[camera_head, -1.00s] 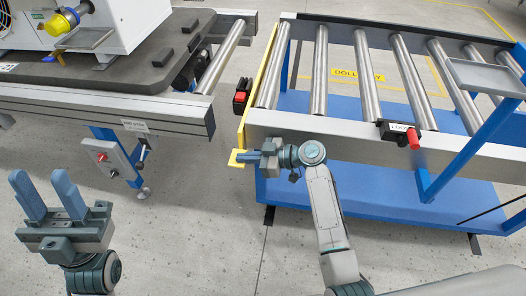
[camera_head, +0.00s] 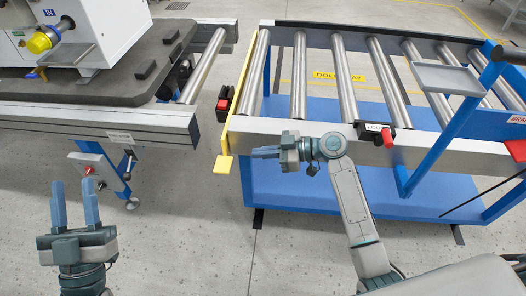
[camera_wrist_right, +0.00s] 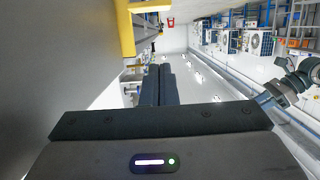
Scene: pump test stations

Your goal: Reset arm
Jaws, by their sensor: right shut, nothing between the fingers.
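My right gripper (camera_head: 255,153) is shut and empty in front of the roller cart's near side rail, its fingers pointing left. Its dark fingers also show together in the right wrist view (camera_wrist_right: 159,86). The yellow bar (camera_head: 223,164) at the cart's left end is just left of the fingertips, with a small gap between them. A yellow part also shows at the top of the right wrist view (camera_wrist_right: 125,28). My left gripper (camera_head: 74,183) is open and empty, its two fingers upright above the floor at lower left. It also shows at the right of the wrist view (camera_wrist_right: 268,97).
The roller cart (camera_head: 300,128) on its blue frame stands at centre right, with a black box with a red lever (camera_head: 387,136) on its rail. A test bench (camera_head: 100,118) stands at upper left with a red-buttoned box (camera_head: 90,170). The floor between is clear.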

